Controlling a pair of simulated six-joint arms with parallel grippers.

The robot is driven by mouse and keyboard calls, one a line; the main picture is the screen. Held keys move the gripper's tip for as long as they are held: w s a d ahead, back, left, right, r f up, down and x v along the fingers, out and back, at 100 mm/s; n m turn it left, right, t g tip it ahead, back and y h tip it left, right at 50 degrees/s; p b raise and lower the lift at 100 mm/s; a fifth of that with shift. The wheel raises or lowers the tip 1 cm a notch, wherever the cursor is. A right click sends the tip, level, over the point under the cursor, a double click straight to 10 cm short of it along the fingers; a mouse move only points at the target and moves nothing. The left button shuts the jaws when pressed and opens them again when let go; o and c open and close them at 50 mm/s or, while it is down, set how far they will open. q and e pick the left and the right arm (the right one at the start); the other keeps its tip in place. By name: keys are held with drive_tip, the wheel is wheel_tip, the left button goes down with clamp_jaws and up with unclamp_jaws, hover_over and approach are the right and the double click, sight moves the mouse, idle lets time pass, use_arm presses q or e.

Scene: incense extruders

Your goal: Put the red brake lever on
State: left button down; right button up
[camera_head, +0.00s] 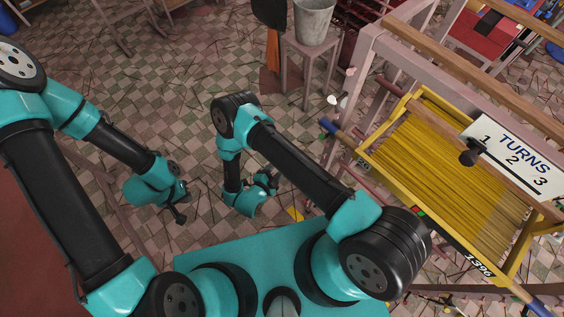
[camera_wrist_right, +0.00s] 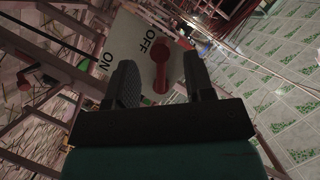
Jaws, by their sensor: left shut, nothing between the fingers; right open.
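The red brake lever (camera_wrist_right: 160,72) shows in the right wrist view, in front of a pale plate (camera_wrist_right: 133,42) marked OFF and ON. The lever lies near the OFF lettering, with the ON lettering off to the left. My right gripper (camera_wrist_right: 159,64) is open, with one finger on each side of the lever in the picture; I cannot tell whether either touches it. In the head view my right gripper (camera_head: 268,184) is low, left of the yellow-threaded frame, and the lever cannot be made out there. My left gripper (camera_head: 180,208) is shut and empty, further left.
The yellow-threaded frame (camera_head: 455,165) with a TURNS sign (camera_head: 520,158) stands at the right. A metal bucket (camera_head: 314,22) sits on a stool (camera_head: 309,55) at the back. Tiled floor strewn with thin sticks lies open between my arms and the back.

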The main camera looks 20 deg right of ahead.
drive_tip(key=shift+x, duration=2.95)
drive_tip(key=shift+c, duration=0.2)
clamp_jaws()
